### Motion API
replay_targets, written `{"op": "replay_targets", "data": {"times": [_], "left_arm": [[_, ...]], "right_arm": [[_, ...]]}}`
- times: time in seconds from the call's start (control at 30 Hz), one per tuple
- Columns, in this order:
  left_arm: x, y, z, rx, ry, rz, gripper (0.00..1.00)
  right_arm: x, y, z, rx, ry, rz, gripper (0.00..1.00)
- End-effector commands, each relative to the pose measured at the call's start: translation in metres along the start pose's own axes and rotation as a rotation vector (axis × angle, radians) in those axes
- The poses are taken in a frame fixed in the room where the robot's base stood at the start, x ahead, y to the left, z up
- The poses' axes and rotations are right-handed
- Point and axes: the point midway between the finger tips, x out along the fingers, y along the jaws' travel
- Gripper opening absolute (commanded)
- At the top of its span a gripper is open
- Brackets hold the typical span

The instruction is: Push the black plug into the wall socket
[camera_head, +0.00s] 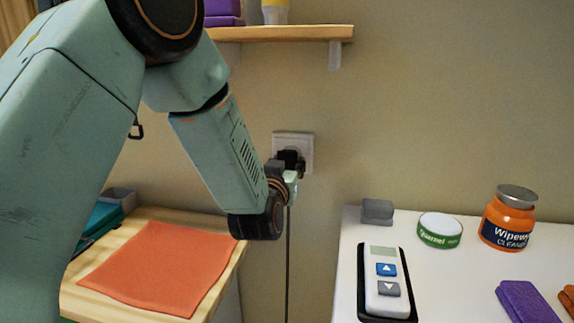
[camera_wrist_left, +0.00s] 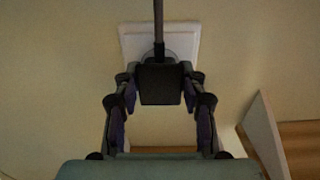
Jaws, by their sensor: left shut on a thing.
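The white wall socket (camera_head: 282,139) is on the beige wall in the head view, left of the white table. The black plug (camera_head: 291,157) is in front of its lower part. My left gripper (camera_head: 292,170) is shut on the plug, with the arm reaching in from the left. In the left wrist view the plug (camera_wrist_left: 160,84) sits between the two fingers of the gripper (camera_wrist_left: 160,92), lined up with the socket plate (camera_wrist_left: 130,43). The plug hides most of the socket's round recess, and I cannot tell how deep it sits. My right gripper is not in view.
A black cord (camera_head: 288,260) hangs from the plug between a wooden surface with an orange cloth (camera_head: 160,268) and the white table (camera_head: 465,270). A wooden shelf (camera_head: 290,34) is above.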

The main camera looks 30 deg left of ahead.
Motion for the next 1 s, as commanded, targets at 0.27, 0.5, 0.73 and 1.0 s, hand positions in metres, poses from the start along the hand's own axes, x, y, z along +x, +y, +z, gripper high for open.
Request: {"op": "replay_targets", "data": {"times": [0.27, 0.5, 0.73, 1.0], "left_arm": [[0.002, 0.0, 0.0, 0.0, 0.001, 0.0, 0.14], [0.007, 0.0, 0.0, 0.0, 0.001, 0.0, 0.14], [0.01, 0.0, 0.0, 0.0, 0.001, 0.0, 0.14], [0.012, 0.0, 0.0, 0.0, 0.0, 0.0, 0.57]], "right_arm": [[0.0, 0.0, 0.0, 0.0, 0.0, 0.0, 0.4], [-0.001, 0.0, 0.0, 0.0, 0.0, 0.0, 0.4], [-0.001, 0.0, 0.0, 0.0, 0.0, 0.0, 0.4], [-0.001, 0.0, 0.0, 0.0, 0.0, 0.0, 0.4]]}}
